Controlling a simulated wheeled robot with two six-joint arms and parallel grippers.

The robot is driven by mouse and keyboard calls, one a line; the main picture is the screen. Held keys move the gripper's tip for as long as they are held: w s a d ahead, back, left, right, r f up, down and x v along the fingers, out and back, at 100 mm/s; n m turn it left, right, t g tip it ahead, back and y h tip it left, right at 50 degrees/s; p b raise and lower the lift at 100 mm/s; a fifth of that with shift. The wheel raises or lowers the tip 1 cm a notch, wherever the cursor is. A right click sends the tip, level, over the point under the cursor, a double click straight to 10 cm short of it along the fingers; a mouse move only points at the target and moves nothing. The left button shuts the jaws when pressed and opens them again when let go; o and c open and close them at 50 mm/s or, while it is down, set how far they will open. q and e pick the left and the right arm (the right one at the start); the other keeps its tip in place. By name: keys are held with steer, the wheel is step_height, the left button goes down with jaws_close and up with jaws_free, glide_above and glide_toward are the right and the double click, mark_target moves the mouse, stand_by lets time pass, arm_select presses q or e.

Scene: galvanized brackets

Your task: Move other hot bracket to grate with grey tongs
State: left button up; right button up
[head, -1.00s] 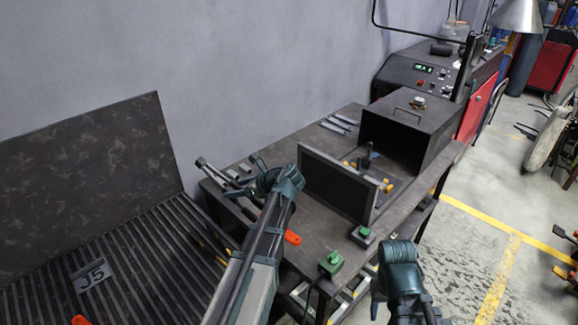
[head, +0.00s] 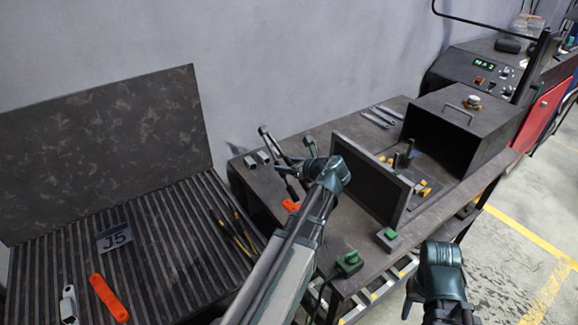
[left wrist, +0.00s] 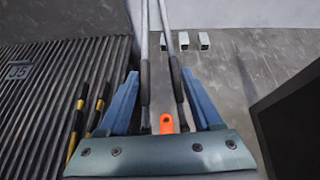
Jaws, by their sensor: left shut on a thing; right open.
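My left gripper (head: 314,172) is shut on the dark handles of the grey tongs (head: 276,148). In the left wrist view the two grey arms of the tongs (left wrist: 145,45) run forward, spread apart, above the workbench. The slatted grate (head: 160,240), with a J5 plate (head: 114,237), is left of the bench. I cannot pick out a hot bracket; small yellow-orange pieces (head: 422,188) sit at a fixture behind an upright dark panel. My right gripper (head: 438,262) is open and empty right of the bench front.
Small grey blocks (head: 263,157) lie on the bench (head: 375,240) near the tongs. The dark panel (head: 370,178) and a box (head: 460,125) stand farther right. Yellow-black tongs (head: 240,232) and an orange-handled thing (head: 108,298) lie on the grate. Green-buttoned boxes (head: 349,262) line the bench front.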

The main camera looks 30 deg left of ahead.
arm_select(q)
steer(key=shift+f+b, duration=4.8)
steer(key=shift+f, duration=0.1)
steer(key=shift+o, duration=0.4)
jaws_close()
steer(key=shift+r, duration=0.25)
steer(key=shift+r+p, duration=1.2)
steer(key=shift+p, duration=0.25)
steer(key=shift+r, duration=0.15)
